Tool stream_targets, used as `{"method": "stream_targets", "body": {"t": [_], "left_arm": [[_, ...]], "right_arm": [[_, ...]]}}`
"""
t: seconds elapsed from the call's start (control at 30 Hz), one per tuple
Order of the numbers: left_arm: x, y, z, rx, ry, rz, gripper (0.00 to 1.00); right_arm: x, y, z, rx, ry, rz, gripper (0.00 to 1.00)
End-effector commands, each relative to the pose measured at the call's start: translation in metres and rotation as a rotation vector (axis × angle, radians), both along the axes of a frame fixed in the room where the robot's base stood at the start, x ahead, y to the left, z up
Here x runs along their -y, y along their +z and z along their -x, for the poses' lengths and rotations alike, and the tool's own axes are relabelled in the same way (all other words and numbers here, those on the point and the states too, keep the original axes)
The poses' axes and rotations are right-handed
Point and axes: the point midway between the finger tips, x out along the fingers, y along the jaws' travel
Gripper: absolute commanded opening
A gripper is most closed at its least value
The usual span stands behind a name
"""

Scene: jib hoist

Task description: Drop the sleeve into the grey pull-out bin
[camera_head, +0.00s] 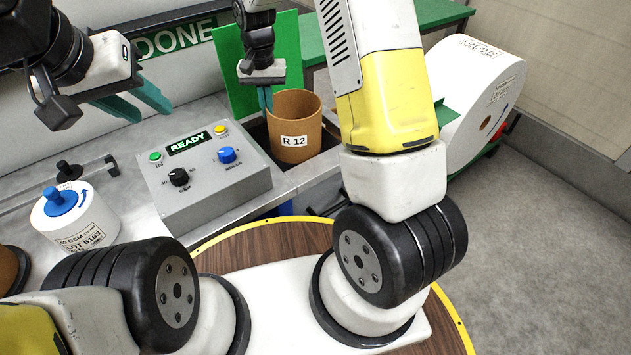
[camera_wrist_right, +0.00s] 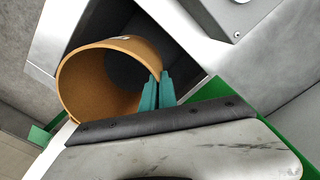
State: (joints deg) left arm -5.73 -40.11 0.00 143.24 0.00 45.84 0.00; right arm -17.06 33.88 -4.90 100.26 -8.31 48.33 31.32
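The sleeve, a brown cardboard tube labelled R 12 (camera_head: 294,142), stands roughly upright at the dark opening of the grey pull-out bin (camera_head: 318,172). In the right wrist view the sleeve (camera_wrist_right: 92,85) shows its hollow inside, with dark space beside it. My right gripper (camera_head: 266,100) is at the sleeve's rim. Its teal fingers (camera_wrist_right: 158,90) lie close together with the sleeve's wall between them. Whether the sleeve touches the bin's floor is hidden. My left gripper (camera_head: 138,103) is open and empty above the bench, with its teal fingers apart.
A grey control box (camera_head: 205,180) with a READY display and knobs stands left of the bin. A white roll with a blue knob (camera_head: 75,215) is further left. A green panel (camera_head: 225,75) rises behind the sleeve. A large white roll (camera_head: 475,90) stands at right.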

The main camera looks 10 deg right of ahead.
Motion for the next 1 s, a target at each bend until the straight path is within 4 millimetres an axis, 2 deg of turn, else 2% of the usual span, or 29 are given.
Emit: {"method": "stream_targets", "body": {"t": [0.03,0.17,0.2,0.47,0.57,0.9,1.0], "left_arm": [[0.000,0.000,0.000,0.000,0.000,0.000,0.36],[0.000,0.000,0.000,0.000,0.000,0.000,0.36],[0.000,0.000,0.000,0.000,0.000,0.000,0.36],[0.000,0.000,0.000,0.000,0.000,0.000,0.36],[0.000,0.000,0.000,0.000,0.000,0.000,0.36],[0.000,0.000,0.000,0.000,0.000,0.000,0.36],[0.000,0.000,0.000,0.000,0.000,0.000,0.36]], "right_arm": [[0.000,0.000,0.000,0.000,0.000,0.000,0.00],[0.000,0.000,0.000,0.000,0.000,0.000,0.26],[0.000,0.000,0.000,0.000,0.000,0.000,0.28],[0.000,0.001,0.000,0.000,0.000,0.000,0.28],[0.000,0.007,0.000,0.001,0.000,-0.001,0.28],[0.000,0.062,-0.001,0.003,0.000,-0.001,0.28],[0.000,0.072,-0.001,0.002,0.000,-0.001,0.28]]}}
